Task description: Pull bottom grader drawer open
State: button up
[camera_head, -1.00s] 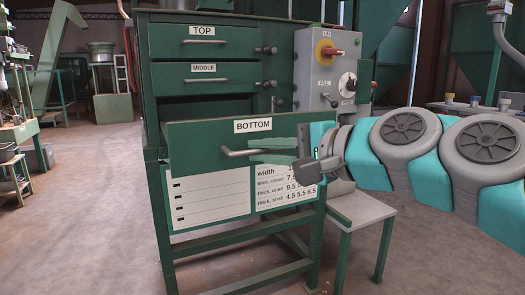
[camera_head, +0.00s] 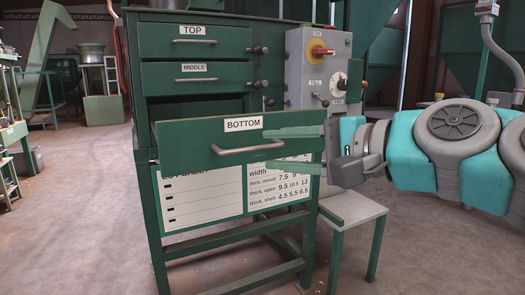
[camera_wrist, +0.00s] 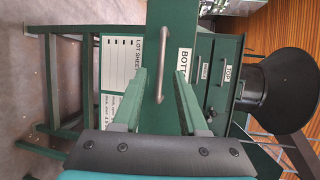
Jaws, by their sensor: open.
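The bottom grader drawer (camera_head: 190,136), green and labelled BOTTOM, stands pulled out from the cabinet, its front well ahead of the drawers above. Its grey bar handle (camera_head: 235,150) runs across the front; it also shows in the wrist view (camera_wrist: 162,62). My gripper (camera_head: 268,149) is open and empty at the right end of the handle, its two green fingers spread apart. The exact depth gap to the handle is hard to tell.
The top drawer (camera_head: 165,33) and middle drawer (camera_head: 160,74) are shut above. A grey control box (camera_head: 304,70) with a red and yellow switch stands to the right. A small grey-topped stool (camera_head: 352,208) is below my arm. Open floor lies at left and front right.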

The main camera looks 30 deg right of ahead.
jog(key=shift+v, duration=1.2)
jog(key=a+f+n+g+h+p, duration=0.1)
jog(key=a+f+n+g+p, duration=0.35)
jog(key=f, duration=0.45)
jog(key=a+f+n+g+p, duration=0.1)
jog(key=a+f+n+g, duration=0.2)
jog(key=a+f+g, duration=0.35)
jog(key=s+d+f+n+g+h+p, duration=0.2)
jog(key=s+f+n+g+h, duration=0.3)
jog(key=s+f, duration=0.7)
notch_tip(320, 180, down, 3)
jog(key=shift+s+f+n+g+p, duration=0.15)
jog(key=shift+s+n+g+p, duration=0.15)
jog(key=shift+n+p, duration=0.55)
